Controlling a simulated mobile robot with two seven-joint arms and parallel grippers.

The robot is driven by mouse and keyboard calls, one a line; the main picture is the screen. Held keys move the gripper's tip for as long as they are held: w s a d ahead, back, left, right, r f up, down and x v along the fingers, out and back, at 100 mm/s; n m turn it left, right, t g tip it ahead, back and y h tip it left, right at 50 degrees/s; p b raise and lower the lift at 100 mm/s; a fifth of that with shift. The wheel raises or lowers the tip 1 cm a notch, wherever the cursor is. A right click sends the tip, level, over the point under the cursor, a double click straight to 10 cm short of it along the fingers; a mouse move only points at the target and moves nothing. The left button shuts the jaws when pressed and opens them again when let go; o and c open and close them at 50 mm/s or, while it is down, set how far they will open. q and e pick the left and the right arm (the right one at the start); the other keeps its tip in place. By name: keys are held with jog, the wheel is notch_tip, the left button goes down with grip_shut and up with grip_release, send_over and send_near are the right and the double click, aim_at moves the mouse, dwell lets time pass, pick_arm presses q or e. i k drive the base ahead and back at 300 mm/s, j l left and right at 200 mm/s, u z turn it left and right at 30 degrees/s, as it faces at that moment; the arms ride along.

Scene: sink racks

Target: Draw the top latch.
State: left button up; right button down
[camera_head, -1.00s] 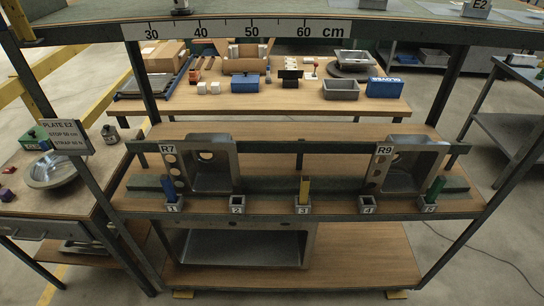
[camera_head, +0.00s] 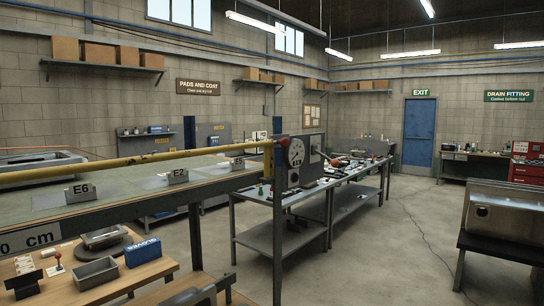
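I cannot make out a part that is clearly a top latch in the head view. The top shelf of the rack (camera_head: 120,203) crosses the left side, with plates marked E6 (camera_head: 80,193), E2 (camera_head: 178,176) and one more on it. A yellow bar (camera_head: 130,161) runs above this shelf and ends at an upright post at its right end. Neither of my grippers is in view.
A grey box with a round dial (camera_head: 297,152) stands by the post. A long metal bench (camera_head: 340,185) with small items runs behind it. A steel sink (camera_head: 505,212) stands on a table at right. Open floor (camera_head: 400,250) lies between. A blue door (camera_head: 419,133) is at the back.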

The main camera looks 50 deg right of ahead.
aim_at(284, 142)
jog(key=z, duration=1.55)
